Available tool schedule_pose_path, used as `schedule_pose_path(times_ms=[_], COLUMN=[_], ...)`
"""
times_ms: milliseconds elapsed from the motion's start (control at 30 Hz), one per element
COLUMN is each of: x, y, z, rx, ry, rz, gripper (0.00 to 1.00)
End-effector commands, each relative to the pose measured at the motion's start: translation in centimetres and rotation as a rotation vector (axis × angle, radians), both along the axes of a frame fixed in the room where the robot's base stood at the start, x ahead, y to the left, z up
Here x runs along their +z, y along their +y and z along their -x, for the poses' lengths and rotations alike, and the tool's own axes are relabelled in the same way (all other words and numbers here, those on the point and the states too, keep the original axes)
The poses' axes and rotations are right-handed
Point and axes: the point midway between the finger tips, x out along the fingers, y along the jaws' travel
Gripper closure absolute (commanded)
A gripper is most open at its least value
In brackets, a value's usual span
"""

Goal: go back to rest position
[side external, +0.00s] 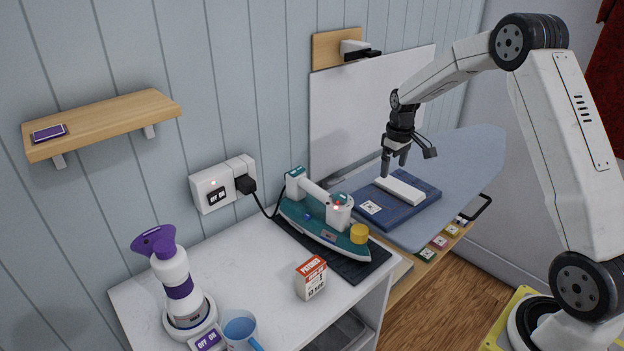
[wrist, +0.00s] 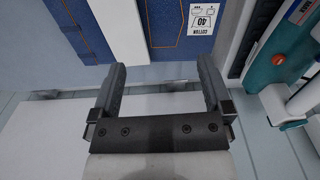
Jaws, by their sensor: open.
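My gripper (side external: 404,160) is open and empty. It hangs above the ironing board (side external: 465,160), over the far side of a folded blue cloth (side external: 415,213) with a white bar-shaped object (side external: 400,189) on it. In the wrist view my gripper (wrist: 160,75) shows its two fingers spread wide. The blue cloth (wrist: 180,50) with its cotton label (wrist: 203,18) and part of the white bar (wrist: 122,30) lie beyond the fingertips. I cannot tell the exact height of the gripper above the cloth.
A teal iron (side external: 325,227) rests on a dark mat on the white counter (side external: 255,270). A small box (side external: 311,278), a blue cup (side external: 240,329) and a purple-white device (side external: 178,285) stand nearby. A white panel (side external: 360,110) stands behind the board. A wooden shelf (side external: 105,120) is at left.

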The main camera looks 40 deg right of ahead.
Motion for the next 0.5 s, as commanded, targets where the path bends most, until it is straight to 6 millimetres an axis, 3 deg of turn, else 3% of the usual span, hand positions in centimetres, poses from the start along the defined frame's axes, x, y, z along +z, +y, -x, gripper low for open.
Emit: schedule_pose_path(times_ms=[267, 500], x=[1.4, 2.0], y=[7.7, 13.4], z=[2.7, 6.5], rx=[0.004, 0.005], ry=[-0.050, -0.097], rz=[0.012, 0.013], gripper=[0.00, 0.00])
